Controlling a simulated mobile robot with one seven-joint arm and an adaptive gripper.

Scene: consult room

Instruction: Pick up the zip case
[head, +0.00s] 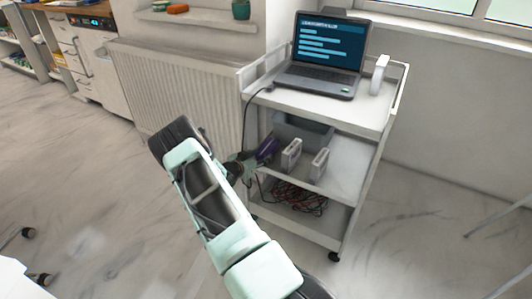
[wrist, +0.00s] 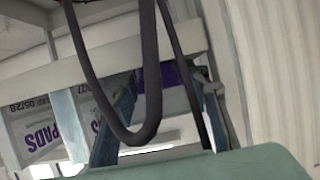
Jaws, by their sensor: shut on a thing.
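A purple zip case (head: 267,148) is at the left edge of the cart's middle shelf. My gripper (head: 253,159) reaches it from the left and is shut on it. In the wrist view, part of the purple case (wrist: 174,76) shows between the two fingers of my gripper (wrist: 165,88). A dark cable loop (wrist: 142,133) in front hides some of the case and fingers. I cannot tell whether the case still touches the shelf.
The white cart (head: 372,118) carries a laptop (head: 325,50) on top. Two white boxes (head: 291,155) (head: 319,164) and a grey bin (head: 306,132) share the middle shelf. Red and black cables (head: 298,199) lie below.

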